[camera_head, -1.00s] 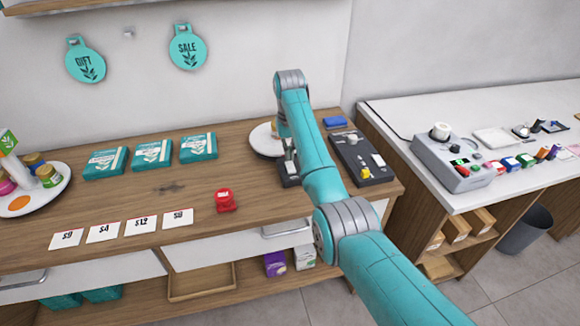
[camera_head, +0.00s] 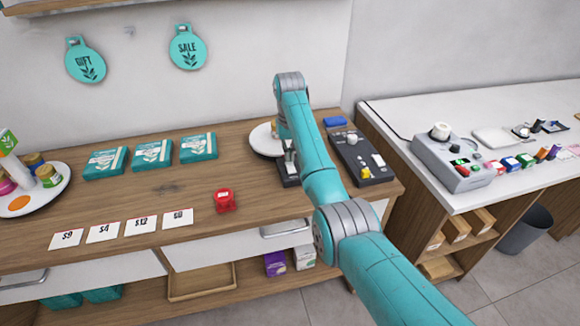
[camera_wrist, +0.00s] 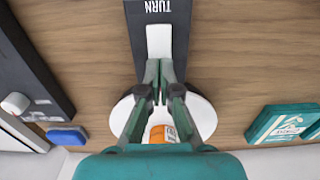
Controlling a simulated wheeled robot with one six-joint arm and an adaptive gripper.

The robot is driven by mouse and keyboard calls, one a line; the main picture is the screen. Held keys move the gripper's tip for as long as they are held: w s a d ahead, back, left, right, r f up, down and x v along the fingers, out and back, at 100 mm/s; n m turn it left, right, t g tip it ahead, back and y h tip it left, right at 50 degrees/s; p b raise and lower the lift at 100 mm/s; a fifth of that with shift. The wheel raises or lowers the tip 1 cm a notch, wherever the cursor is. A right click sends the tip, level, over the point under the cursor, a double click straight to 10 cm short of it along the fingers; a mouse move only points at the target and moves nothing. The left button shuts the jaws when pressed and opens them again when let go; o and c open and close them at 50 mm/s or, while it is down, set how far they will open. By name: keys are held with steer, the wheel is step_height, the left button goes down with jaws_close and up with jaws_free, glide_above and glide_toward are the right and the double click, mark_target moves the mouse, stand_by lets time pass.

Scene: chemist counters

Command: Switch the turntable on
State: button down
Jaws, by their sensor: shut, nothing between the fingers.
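The turntable's white round disc (camera_head: 264,140) is on the wooden counter, partly hidden behind my arm. It also shows in the wrist view (camera_wrist: 205,116), with an orange and white jar (camera_wrist: 162,133) on it. A dark switch base (camera_wrist: 136,30) marked TURN stands beside the disc, with a pale grey lever or plate (camera_wrist: 159,40) on it. My gripper (camera_wrist: 160,66) is shut and empty. Its fingertips overlap the disc-side end of the pale plate in the wrist view; I cannot tell whether they touch it.
A black panel (camera_head: 354,148) with knobs and a blue block (camera_head: 335,121) are right of my arm. A red item (camera_head: 224,201), price cards (camera_head: 141,225) and teal boxes (camera_head: 152,155) are to the left. A grey device (camera_head: 450,163) is on the white side counter.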

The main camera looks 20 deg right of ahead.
steer(key=shift+f, duration=0.95)
stand_by(0.5)
steer(key=shift+r, duration=3.55)
